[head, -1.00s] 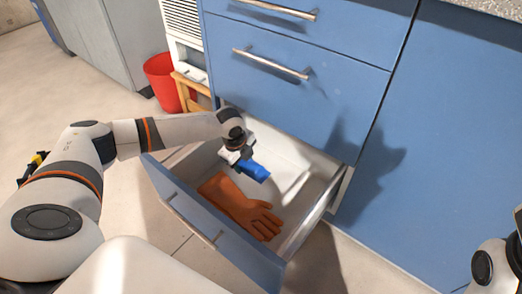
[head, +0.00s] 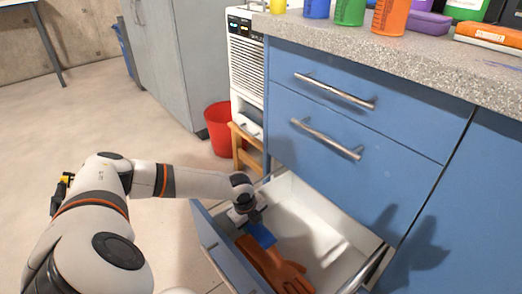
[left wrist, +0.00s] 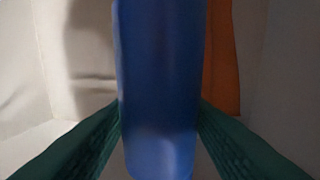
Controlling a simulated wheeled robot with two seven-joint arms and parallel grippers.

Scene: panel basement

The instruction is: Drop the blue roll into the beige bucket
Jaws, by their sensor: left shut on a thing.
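The blue roll (head: 263,236) is held by my left gripper (head: 248,218) inside the open bottom drawer, above an orange glove. In the left wrist view the blue roll (left wrist: 158,90) stands upright in the picture between the two green fingers of my left gripper (left wrist: 160,118), which touch it on both sides. I see no beige bucket in either view. A red bucket (head: 220,130) stands on the floor beside the cabinet. My right gripper is not in view.
The drawer front (head: 222,250) and its walls surround the gripper. The orange glove (head: 280,272) lies on the drawer floor. A wooden stool (head: 246,150) stands behind the drawer. Bottles and boxes stand on the speckled counter (head: 400,58). The floor at left is open.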

